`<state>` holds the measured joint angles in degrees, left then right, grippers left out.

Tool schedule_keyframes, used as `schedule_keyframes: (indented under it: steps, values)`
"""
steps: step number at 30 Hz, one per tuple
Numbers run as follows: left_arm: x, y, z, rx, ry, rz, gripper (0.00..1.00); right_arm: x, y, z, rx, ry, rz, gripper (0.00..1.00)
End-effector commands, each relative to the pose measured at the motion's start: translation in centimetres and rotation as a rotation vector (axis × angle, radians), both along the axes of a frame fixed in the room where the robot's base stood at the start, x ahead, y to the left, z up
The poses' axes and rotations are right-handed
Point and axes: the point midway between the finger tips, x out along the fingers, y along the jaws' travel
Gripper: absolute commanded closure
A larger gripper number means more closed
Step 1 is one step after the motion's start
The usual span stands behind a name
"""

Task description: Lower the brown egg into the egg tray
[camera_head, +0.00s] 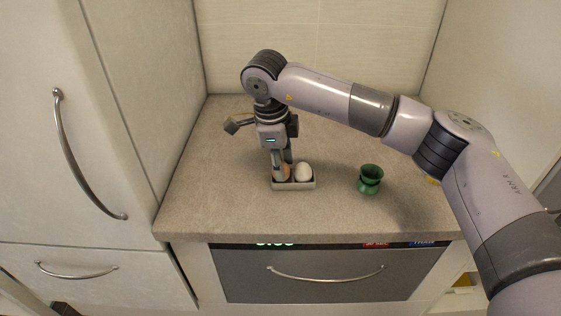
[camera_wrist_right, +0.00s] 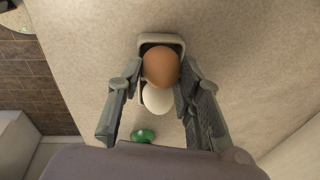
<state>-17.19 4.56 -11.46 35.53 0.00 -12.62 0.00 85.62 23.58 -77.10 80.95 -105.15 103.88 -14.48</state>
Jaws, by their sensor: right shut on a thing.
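The brown egg (camera_wrist_right: 160,66) is between the fingers of my right gripper (camera_wrist_right: 158,84), which is shut on it. In the head view the brown egg (camera_head: 285,172) shows at the left end of the small grey egg tray (camera_head: 294,185), partly hidden by the right gripper (camera_head: 281,165). A white egg (camera_head: 303,172) sits in the right part of the tray. In the wrist view the white egg (camera_wrist_right: 157,98) is right below the brown one, and the tray rim (camera_wrist_right: 161,39) shows above it. I cannot tell whether the brown egg touches the tray floor. My left gripper is not in view.
A green egg cup or small vase (camera_head: 370,179) stands on the counter to the right of the tray. The speckled counter (camera_head: 225,195) is mostly clear. Tall cabinets stand left and right, and a tiled wall (camera_head: 320,50) is behind.

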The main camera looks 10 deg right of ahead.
Motion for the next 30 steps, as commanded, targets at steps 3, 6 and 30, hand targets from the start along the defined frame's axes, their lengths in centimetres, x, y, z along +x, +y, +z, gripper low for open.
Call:
schedule_keyframes:
  steps: [3,6,30]
  values:
    - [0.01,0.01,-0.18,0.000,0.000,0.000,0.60,0.00,-0.02,-0.25,0.000,0.000,0.000,0.78]
    - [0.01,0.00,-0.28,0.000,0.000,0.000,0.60,0.00,-0.01,-0.39,0.000,0.000,0.000,0.78]
    - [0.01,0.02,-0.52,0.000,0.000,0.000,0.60,0.00,-0.01,-0.76,0.000,0.000,0.000,0.48]
